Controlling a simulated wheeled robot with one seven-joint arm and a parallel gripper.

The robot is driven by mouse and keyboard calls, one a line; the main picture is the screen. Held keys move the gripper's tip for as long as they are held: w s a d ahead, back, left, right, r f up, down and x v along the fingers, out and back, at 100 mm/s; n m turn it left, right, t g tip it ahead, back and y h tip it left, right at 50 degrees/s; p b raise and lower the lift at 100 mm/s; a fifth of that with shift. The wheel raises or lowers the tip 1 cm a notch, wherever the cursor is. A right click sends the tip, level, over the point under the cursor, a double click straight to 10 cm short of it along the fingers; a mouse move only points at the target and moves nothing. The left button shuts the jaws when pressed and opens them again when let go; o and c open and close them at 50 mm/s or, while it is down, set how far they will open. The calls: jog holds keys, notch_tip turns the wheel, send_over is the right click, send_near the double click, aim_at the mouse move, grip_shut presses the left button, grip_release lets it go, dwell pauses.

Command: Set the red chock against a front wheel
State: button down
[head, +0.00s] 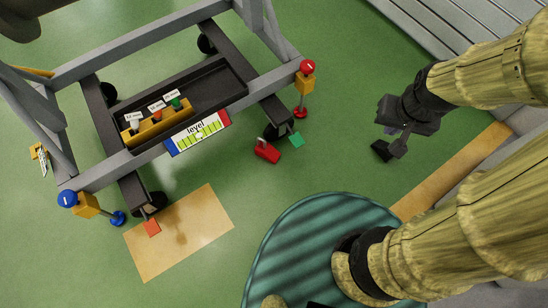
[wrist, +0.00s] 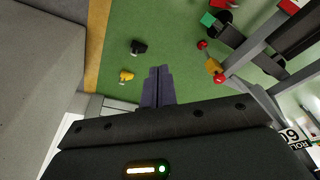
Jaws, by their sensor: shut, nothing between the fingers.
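The red chock (head: 267,153) lies on the green floor with its pale handle up, in front of and a little left of the right front wheel (head: 284,131). A small gap seems to separate them. The left front wheel (head: 155,200) has an orange square (head: 152,228) in front of it. My gripper (head: 397,150) is well to the right of the chock, above the floor, fingers pointing down. In the wrist view its fingers (wrist: 158,70) are together and empty. A red piece at the top edge (wrist: 220,3) there is probably the chock, cut off.
A green square (head: 297,139) lies beside the right front wheel. A red-topped jack (head: 305,85) and blue-topped jack (head: 85,204) stand at the stand's corners. Near my gripper lie a black object (wrist: 138,47) and a yellow object (wrist: 126,76). Floor between gripper and chock is clear.

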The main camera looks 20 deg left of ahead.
dwell(0.3)
jog(key=w+a+f+m+g+y+b, duration=0.1)
jog(key=w+a+f+m+b, duration=0.25)
jog(key=f, duration=1.05)
jog(key=w+f+m+g+y+b, duration=0.15)
jog(key=w+f+m, duration=0.35)
jog(key=f, duration=0.9)
jog(key=a+f+m+t+y+b, duration=0.1)
jog(key=a+f+m, duration=0.3)
jog(key=f, duration=0.5)
jog(key=a+f+m+t+y+b, duration=0.1)
jog(key=a+f+m, duration=0.4)
jog(key=f, duration=0.5)
jog(key=a+f+m+t+y+b, duration=0.1)
jog(key=a+f+m+y+b, duration=0.2)
jog(key=f, duration=0.7)
jog(key=shift+s+a+m+y, duration=0.2)
jog(key=shift+a+m+y, duration=0.25)
jog(key=shift+a+m, duration=0.4)
